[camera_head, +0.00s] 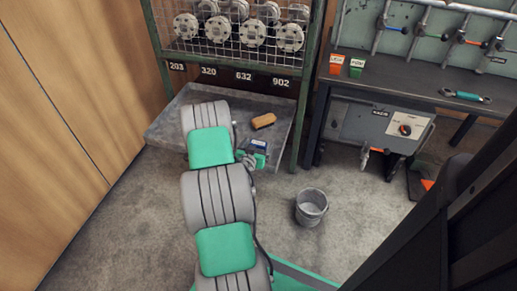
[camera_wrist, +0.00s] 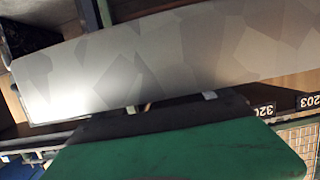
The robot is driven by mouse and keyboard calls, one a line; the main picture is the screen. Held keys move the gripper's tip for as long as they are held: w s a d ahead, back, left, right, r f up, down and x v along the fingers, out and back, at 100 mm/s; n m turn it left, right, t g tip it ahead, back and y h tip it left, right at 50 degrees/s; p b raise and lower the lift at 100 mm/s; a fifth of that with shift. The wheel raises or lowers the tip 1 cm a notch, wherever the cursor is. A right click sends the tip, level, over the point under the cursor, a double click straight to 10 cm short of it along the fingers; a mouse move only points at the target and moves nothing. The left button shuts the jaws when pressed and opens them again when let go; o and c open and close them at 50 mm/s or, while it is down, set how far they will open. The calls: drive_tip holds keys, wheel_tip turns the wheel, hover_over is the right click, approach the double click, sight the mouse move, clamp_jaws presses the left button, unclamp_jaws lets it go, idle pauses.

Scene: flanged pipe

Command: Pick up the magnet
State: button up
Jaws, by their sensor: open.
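I cannot make out the magnet for certain in either view. In the head view my arm reaches to the grey metal tray (camera_head: 166,124) under the wire rack, and my gripper (camera_head: 252,156) is small and partly hidden at the tray's front edge. A small blue and green shape shows there, and I cannot tell whether it is a separate thing. In the wrist view my gripper (camera_wrist: 170,103) shows two pale fingertips set apart, open, beyond its green and dark body. The tray's patterned grey metal (camera_wrist: 200,50) fills much of that view. A small tan bit shows between the tips.
An orange-brown brush (camera_head: 263,121) lies on the tray. The wire rack (camera_head: 240,50) above holds several flanged parts over number labels. A grey bucket (camera_head: 311,207) stands on the floor. A dark workbench (camera_head: 420,85) stands at the right, a wooden wall at the left.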

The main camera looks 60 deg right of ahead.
drive_tip(key=shift+w+d+f, duration=0.15)
drive_tip(key=shift+d+f, duration=0.15)
drive_tip(key=shift+d, duration=0.35)
drive_tip(key=c, duration=1.8)
drive_tip(key=shift+r, duration=0.1)
clamp_jaws()
drive_tip(key=shift+r, duration=0.1)
